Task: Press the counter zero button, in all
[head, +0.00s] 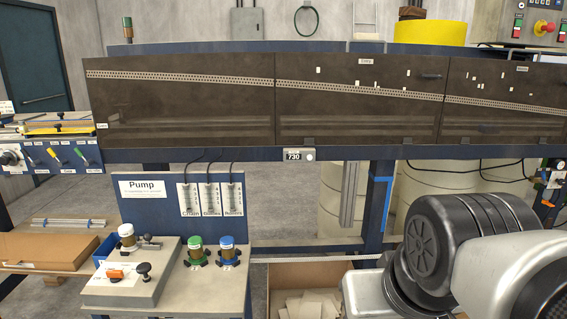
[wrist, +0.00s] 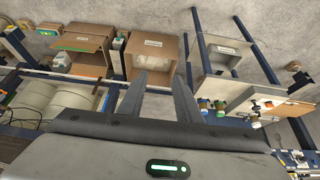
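The counter (head: 300,155) is a small grey box on the blue front rail of the machine, in the middle of the head view. Its display reads 730. A small round button (head: 311,156) sits at its right end, and nothing is touching it. My gripper (wrist: 160,82) shows in the wrist view with its two fingers apart and nothing between them. It is out of sight in the head view, where only my arm links show at the lower right. I cannot make out the counter in the wrist view.
Dark cover panels (head: 180,125) run above the rail. A pump stand (head: 143,210) with colored-cap bottles is at the lower left. An open cardboard box (head: 277,290) sits on the floor. The space before the counter looks clear. Cardboard boxes (wrist: 89,48) show in the wrist view.

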